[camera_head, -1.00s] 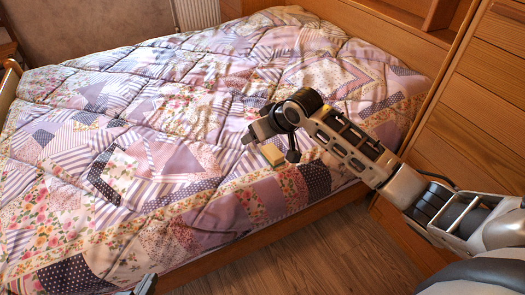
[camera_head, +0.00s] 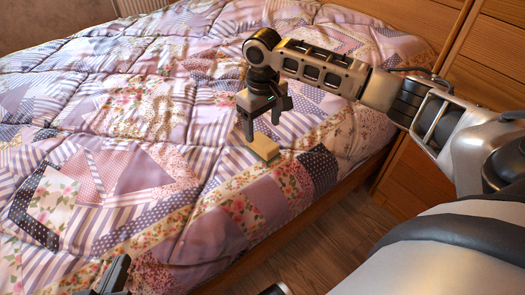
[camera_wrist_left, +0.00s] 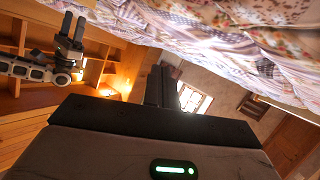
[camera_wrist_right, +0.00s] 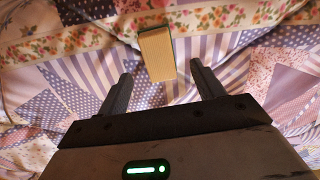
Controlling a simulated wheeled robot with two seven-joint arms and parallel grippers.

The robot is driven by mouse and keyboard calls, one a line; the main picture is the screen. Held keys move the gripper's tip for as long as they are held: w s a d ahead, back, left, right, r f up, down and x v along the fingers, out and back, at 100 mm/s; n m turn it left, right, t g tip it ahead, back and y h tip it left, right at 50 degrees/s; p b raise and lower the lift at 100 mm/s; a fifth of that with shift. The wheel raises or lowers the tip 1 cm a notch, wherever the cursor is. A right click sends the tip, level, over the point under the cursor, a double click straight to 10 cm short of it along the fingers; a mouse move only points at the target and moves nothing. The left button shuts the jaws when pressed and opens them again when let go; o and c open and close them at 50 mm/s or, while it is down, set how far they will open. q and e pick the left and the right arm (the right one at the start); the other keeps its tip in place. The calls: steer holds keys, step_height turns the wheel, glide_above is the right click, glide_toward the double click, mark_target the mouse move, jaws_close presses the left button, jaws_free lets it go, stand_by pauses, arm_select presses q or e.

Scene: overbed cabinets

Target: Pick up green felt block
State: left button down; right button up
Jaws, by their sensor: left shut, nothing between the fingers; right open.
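A small block with a tan top and a thin dark green layer along its edge (camera_head: 264,147) lies on the quilt near the bed's front edge. In the right wrist view the block (camera_wrist_right: 157,56) shows just beyond and between the fingertips. My right gripper (camera_head: 263,120) points down above the block, open and empty, with its fingers apart from it; it also shows in the right wrist view (camera_wrist_right: 160,72). My left gripper (camera_head: 116,277) is at the bottom of the head view, away from the block. In the left wrist view its fingers (camera_wrist_left: 162,86) are together and empty.
The bed's patchwork quilt (camera_head: 130,180) is puffy and uneven, with clear room around the block. The wooden bed rail (camera_head: 335,195) runs along the front. A wooden cabinet (camera_head: 490,60) stands at the right. Wooden floor (camera_head: 325,240) lies in front of the bed.

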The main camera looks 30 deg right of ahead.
mark_target(263, 142)
steer(key=shift+f, duration=0.75)
step_height(263, 142, down, 5)
steer(key=b, duration=0.3)
steer(key=shift+w+d+r, duration=0.1)
steer(key=shift+w+r, duration=0.05)
steer(key=shift+r, duration=0.05)
steer(key=shift+f, duration=0.3)
arm_select(q)
steer(key=shift+w+d+r+n+t+h, duration=0.25)
steer(key=shift+d+r+n+t+h, duration=0.25)
steer(key=shift+d+r+t+h, duration=0.15)
steer(key=shift+a, duration=0.1)
arm_select(e)
steer(key=c, duration=1)
